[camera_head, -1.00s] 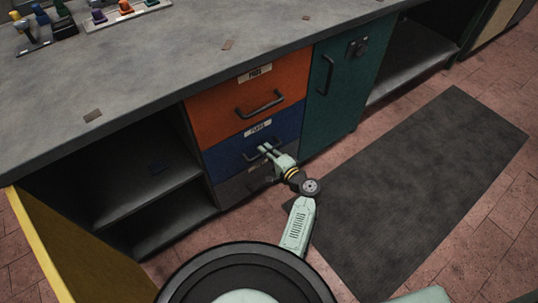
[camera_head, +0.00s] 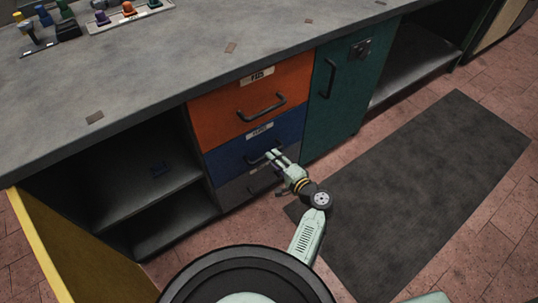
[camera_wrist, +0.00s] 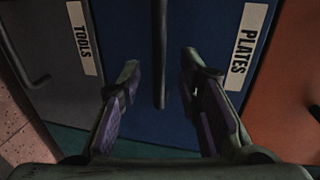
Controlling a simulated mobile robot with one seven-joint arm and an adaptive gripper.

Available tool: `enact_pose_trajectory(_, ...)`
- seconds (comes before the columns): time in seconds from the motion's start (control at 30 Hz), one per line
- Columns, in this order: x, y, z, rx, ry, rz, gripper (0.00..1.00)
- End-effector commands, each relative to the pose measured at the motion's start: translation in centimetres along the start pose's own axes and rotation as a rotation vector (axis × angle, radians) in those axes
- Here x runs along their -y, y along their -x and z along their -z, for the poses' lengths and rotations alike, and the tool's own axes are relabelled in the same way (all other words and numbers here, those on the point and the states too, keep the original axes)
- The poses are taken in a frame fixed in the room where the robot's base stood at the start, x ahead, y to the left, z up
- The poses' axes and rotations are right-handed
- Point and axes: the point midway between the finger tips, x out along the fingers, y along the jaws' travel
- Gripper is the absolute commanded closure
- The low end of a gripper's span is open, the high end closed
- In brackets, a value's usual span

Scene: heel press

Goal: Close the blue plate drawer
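The blue plate drawer (camera_head: 230,157) sits between the orange drawer above and the grey drawer below. Its front looks flush with theirs. It also fills the middle of the wrist view (camera_wrist: 150,100), with the label "PLATES" (camera_wrist: 243,52) on the right. Its dark bar handle (camera_wrist: 160,55) shows ahead, between the lines of the two fingers. My gripper (camera_head: 273,155) is in front of the drawer, by the right end of the handle. In the wrist view my gripper (camera_wrist: 160,82) has its fingers spread, with nothing between the tips.
The orange drawer (camera_head: 220,112) is above and the grey "TOOLS" drawer (camera_head: 232,192) below. A green cabinet door (camera_head: 345,90) stands to the right, an open shelf (camera_head: 150,195) to the left. A dark mat (camera_head: 420,190) lies on the floor at right.

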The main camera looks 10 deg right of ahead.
Motion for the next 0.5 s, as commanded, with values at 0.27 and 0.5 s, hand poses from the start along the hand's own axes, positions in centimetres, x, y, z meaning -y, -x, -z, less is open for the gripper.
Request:
enact_pose_trajectory(0.27,0.0,5.5,0.0,-0.001,0.0,0.0,0.68)
enact_pose_trajectory(0.5,0.0,7.3,0.0,0.0,0.0,0.0,0.68)
